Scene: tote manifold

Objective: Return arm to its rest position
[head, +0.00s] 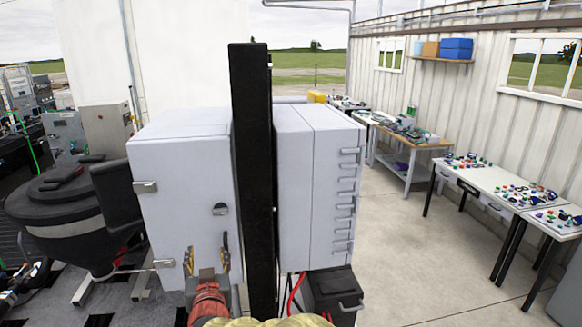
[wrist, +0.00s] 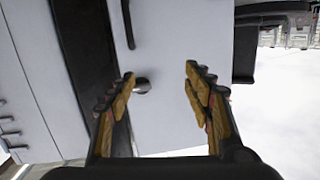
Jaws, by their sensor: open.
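My gripper (head: 207,262) is at the lower middle of the head view, in front of a grey cabinet (head: 180,165). Its two fingers with yellow-brown pads stand apart, with nothing between them. In the wrist view my gripper (wrist: 160,85) is also open and empty. The cabinet's pale door (wrist: 182,50) lies beyond the fingers there, and a round dark latch (wrist: 142,85) shows between them. I cannot tell the exact distance from the fingertips to the door.
A second grey cabinet (head: 318,190) with several handles stands right of a black post (head: 253,180). A dark hopper (head: 70,215) is at the left. Tables with small parts (head: 500,188) line the right wall. The floor (head: 430,260) between is clear.

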